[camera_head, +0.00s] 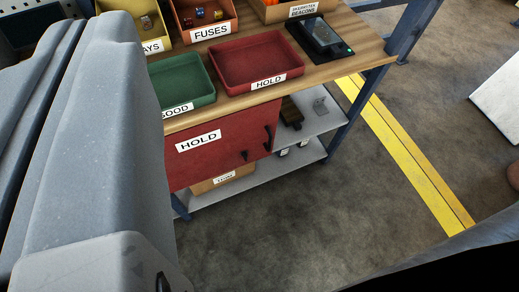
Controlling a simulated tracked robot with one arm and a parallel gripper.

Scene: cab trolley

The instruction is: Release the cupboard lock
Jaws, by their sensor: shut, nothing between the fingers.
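The cupboard is a red box under the workbench, and its red front (215,165) carries a white HOLD label (198,141). A dark upright handle (267,138) is near the right edge of that front. A small dark fitting (244,156), perhaps the lock, sits just left of and below the handle. It is too small to tell its position. The front looks closed. My gripper's fingers do not show, and nothing of mine is seen touching the cupboard. The large grey parts at the left are my arm and hide the cupboard's left side.
The wooden workbench (362,56) holds a red HOLD tray (262,84), a green tray (185,100), bins and a dark device (322,38). Below are grey shelves (318,122) with small items and a cardboard box (215,184). The floor in front is clear; a yellow line (400,148) runs at right.

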